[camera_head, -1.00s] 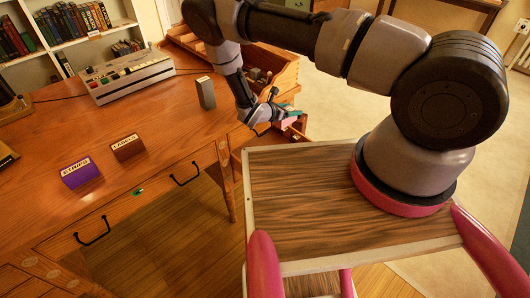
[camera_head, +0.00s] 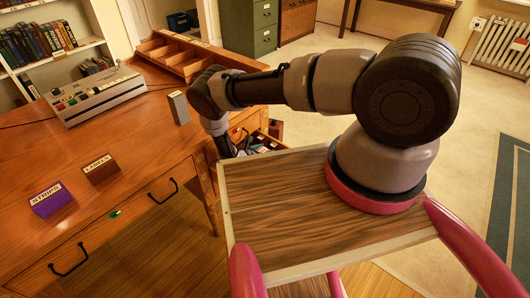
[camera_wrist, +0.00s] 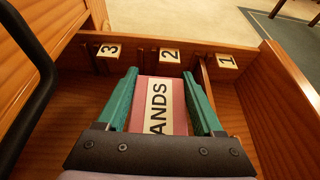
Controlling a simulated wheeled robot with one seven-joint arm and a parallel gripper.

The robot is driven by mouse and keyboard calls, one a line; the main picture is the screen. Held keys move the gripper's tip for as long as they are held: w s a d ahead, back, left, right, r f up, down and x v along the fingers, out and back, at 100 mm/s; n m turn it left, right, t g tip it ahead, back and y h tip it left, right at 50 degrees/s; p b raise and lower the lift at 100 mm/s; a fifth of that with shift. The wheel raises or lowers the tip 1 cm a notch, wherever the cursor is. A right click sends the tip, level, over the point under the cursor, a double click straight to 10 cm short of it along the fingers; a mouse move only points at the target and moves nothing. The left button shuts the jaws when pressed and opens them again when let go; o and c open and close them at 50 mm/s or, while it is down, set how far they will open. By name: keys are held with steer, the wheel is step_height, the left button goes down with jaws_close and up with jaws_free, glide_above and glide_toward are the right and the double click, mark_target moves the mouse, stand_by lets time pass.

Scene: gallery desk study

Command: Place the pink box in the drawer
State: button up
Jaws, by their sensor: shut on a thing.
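The pink box (camera_wrist: 166,92), with a white label reading "ANDS" as far as it shows, is between the teal fingers of my gripper (camera_wrist: 164,98) in the wrist view. My gripper is shut on it. The open wooden drawer (camera_wrist: 283,100) is below and around them, with tags 3 (camera_wrist: 109,50), 2 (camera_wrist: 169,56) and 1 (camera_wrist: 227,61) along its far side. The box is in line with tag 2; I cannot tell whether it touches the drawer floor. In the head view the drawer (camera_head: 264,133) is partly hidden behind my arm.
The desk (camera_head: 110,140) carries a grey machine (camera_head: 95,95), a small grey block (camera_head: 179,107), a purple STRIPS block (camera_head: 52,200) and a brown LABELS block (camera_head: 101,169). A dark handle (camera_wrist: 30,70) is close at the left in the wrist view. Green cabinet (camera_head: 250,25) stands behind.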

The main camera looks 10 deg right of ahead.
steer(key=shift+f, duration=0.65)
steer(key=o, duration=1.4)
steer(key=shift+f, duration=0.15)
steer(key=shift+o, duration=0.2)
steer(key=shift+a+r, duration=0.2)
steer(key=shift+r, duration=0.1)
steer(key=v, duration=1.1)
steer(key=shift+s+a+r, duration=0.15)
steer(key=shift+s, duration=0.1)
